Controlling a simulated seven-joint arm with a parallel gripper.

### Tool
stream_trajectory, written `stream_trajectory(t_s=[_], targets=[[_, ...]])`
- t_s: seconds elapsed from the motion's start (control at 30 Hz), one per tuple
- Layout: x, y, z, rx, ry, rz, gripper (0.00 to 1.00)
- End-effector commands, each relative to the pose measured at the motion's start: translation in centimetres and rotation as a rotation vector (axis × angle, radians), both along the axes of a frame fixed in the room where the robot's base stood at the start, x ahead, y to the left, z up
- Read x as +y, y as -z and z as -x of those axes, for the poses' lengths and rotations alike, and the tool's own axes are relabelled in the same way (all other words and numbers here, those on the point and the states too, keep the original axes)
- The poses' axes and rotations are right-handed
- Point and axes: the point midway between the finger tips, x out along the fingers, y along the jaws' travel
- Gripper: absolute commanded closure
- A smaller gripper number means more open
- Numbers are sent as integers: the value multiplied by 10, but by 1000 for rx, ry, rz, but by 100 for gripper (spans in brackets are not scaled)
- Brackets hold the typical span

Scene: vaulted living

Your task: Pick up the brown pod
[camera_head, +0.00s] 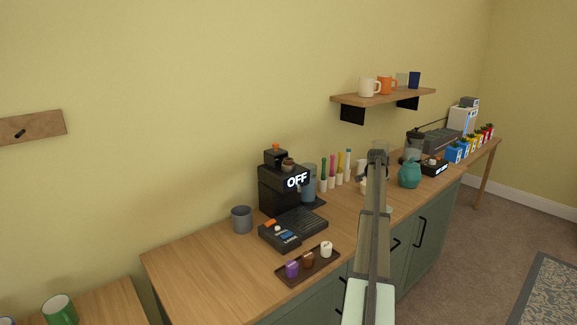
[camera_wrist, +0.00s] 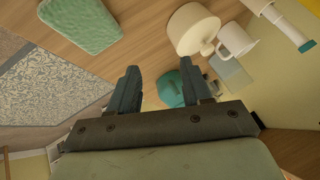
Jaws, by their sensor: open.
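The brown pod (camera_head: 308,260) sits in the middle of a dark tray (camera_head: 322,269) near the counter's front edge, in the head view. A purple pod (camera_head: 291,268) is to its left and a white pod (camera_head: 326,249) to its right on the same tray. My arm rises at the right of the tray in the head view, and its far end hides part of the counter. In the wrist view my gripper (camera_wrist: 165,88) has its two fingers apart with nothing held between them. The pods and tray are not in the wrist view.
A black coffee machine (camera_head: 283,190) marked OFF stands behind the tray. A grey cup (camera_head: 241,219) is left of it. The teal pot (camera_head: 409,174) and a blender stand further right. A shelf (camera_head: 385,98) with mugs hangs above. The counter's left end is clear.

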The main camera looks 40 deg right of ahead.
Motion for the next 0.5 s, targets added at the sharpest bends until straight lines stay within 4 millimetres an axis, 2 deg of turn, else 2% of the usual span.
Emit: stream_trajectory(t_s=[0.03,0.17,0.2,0.27,0.3,0.4,0.5], targets=[[19,-24,-35,18,-25,-48,51],[78,-76,-95,85,-76,-179,51],[99,-94,-113,107,-94,-219,51],[131,-121,-136,144,-119,-277,51],[154,-139,-150,170,-136,-315,51],[209,-184,-178,235,-176,-401,51],[256,-223,-196,294,-208,-470,51]])
